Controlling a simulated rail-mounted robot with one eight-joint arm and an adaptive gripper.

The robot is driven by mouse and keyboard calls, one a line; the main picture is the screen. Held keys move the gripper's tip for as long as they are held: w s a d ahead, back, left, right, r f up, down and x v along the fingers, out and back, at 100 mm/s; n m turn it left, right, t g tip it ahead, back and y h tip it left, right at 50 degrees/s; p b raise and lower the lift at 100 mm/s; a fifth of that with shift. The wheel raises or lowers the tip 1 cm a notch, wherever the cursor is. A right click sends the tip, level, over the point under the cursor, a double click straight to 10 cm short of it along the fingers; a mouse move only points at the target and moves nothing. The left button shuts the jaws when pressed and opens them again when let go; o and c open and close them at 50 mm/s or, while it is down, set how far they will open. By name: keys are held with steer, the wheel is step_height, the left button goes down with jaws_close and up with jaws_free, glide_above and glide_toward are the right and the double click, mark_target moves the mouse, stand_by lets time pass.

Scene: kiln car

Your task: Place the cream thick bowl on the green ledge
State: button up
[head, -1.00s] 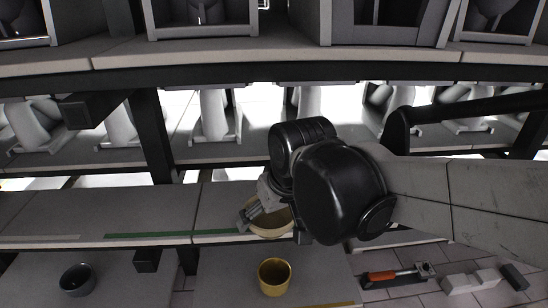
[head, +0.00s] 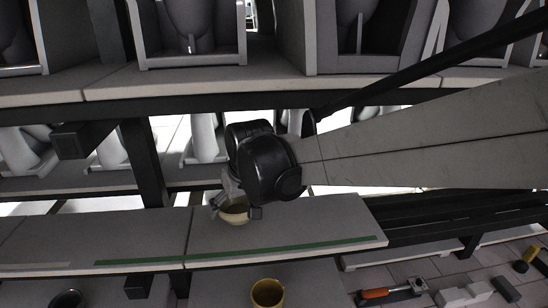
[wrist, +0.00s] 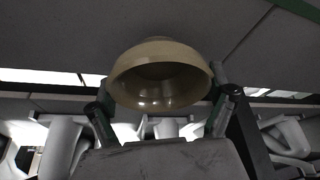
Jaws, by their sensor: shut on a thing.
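The cream thick bowl (head: 234,216) is between the fingers of my gripper (head: 236,210), which is shut on it. In the head view it appears over the grey slab behind the green strip; whether it touches the slab I cannot tell. In the wrist view the bowl (wrist: 160,78) fills the space between the two fingers (wrist: 163,105), with its glossy inside visible. The green ledge shows as a grey slab (head: 330,215) with a green strip (head: 300,246) along its front edge. A piece of green strip (wrist: 298,9) also shows at the wrist view's top right.
A yellow cup (head: 267,293) and a dark bowl (head: 67,299) stand on the lower surface in front. An orange-handled tool (head: 385,292) and grey blocks (head: 465,296) lie at the lower right. An upper shelf (head: 200,80) runs behind my gripper. The slab's right part is clear.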

steer(key=shift+f, duration=1.45)
steer(key=shift+f, duration=0.2)
steer(key=o, duration=1.3)
steer(key=shift+c, duration=0.2)
steer(key=shift+r, duration=0.1)
